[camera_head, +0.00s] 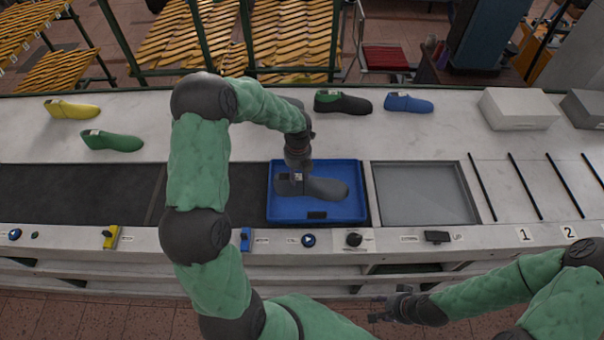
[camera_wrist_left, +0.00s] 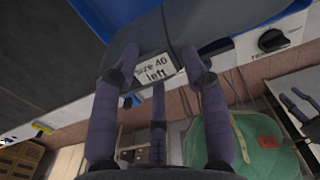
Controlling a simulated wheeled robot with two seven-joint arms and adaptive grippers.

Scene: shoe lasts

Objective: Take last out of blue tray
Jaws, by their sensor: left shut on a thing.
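A dark grey shoe last (camera_head: 326,189) is at the blue tray (camera_head: 316,217), its toe pointing right in the head view. My left gripper (camera_head: 298,178) comes down from above and is shut on the last's heel end. In the left wrist view the fingers (camera_wrist_left: 158,85) close around the grey last (camera_wrist_left: 190,22), beside a label (camera_wrist_left: 154,70) reading size 40 left. I cannot tell whether the last touches the tray floor. My right gripper (camera_head: 382,308) is open and empty, low in front of the bench.
A grey recessed tray (camera_head: 425,193) lies empty to the right of the blue tray. Green (camera_head: 112,141), yellow (camera_head: 72,109), dark green-black (camera_head: 343,103) and blue (camera_head: 408,103) lasts lie at the back. A white box (camera_head: 518,109) stands at the back right.

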